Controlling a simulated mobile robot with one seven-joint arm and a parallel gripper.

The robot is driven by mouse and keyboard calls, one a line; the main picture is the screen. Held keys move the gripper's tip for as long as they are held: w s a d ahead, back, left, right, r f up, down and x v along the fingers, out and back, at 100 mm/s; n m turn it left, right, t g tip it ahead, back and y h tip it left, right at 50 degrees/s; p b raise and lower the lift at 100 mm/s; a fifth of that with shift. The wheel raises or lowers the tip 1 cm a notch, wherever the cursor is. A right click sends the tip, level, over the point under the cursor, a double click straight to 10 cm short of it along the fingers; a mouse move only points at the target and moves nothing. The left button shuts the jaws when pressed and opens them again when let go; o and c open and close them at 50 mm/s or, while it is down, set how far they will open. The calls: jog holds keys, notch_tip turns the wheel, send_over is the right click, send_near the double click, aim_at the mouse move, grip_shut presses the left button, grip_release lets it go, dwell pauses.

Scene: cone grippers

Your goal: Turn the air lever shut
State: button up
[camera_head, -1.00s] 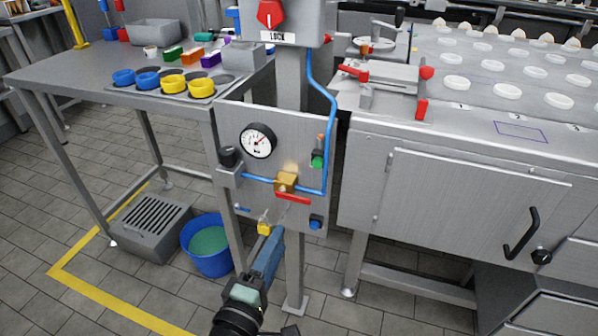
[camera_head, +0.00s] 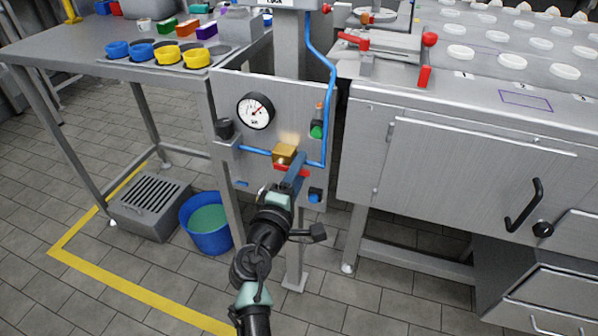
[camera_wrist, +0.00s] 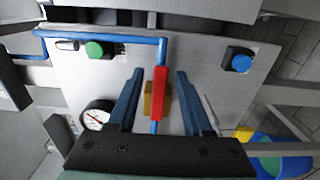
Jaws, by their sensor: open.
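The red air lever (camera_wrist: 160,92) sits on a brass valve block (camera_wrist: 148,100) and lies in line with the blue pipe (camera_wrist: 162,48). In the head view the brass block (camera_head: 284,153) shows on the steel panel, and the lever (camera_head: 279,166) is partly hidden behind my gripper. My gripper (camera_wrist: 160,73) is open. Its two blue fingers stand on either side of the lever in the wrist view, with a visible gap on each side. In the head view my gripper (camera_head: 298,166) is right in front of the valve.
The panel carries a round gauge (camera_head: 256,111), a green button (camera_head: 317,130) and a blue knob (camera_head: 315,195). A blue bucket (camera_head: 206,238) and a grated box (camera_head: 150,207) stand on the floor at left. A steel cabinet (camera_head: 450,190) is at right.

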grip_shut()
jog(key=shift+f, duration=0.1)
dwell(0.4)
jog(key=f+m+b, duration=0.1)
jog(key=b, duration=0.1)
jog(key=m+b, duration=0.2)
jog(key=b, duration=0.1)
jog(key=shift+a+f, duration=0.1)
jog(key=shift+f, duration=0.25)
jog(key=shift+w+a+f+m+b, duration=0.25)
jog(key=shift+a+f+m+b, duration=0.35)
jog(key=shift+m+b, duration=2.15)
jog(key=shift+w+a+f+m+b, duration=0.25)
jog(key=shift+a+m+b, duration=0.5)
jog(key=shift+m+b, duration=1.95)
jog(key=shift+w+a+f+m+b, duration=0.2)
jog(key=shift+a+f+m+b, duration=0.4)
jog(key=shift+m+b, duration=2.1)
jog(key=shift+a+r+n+b, duration=0.15)
jog(key=shift+n+b, duration=0.4)
jog(key=shift+b, duration=0.15)
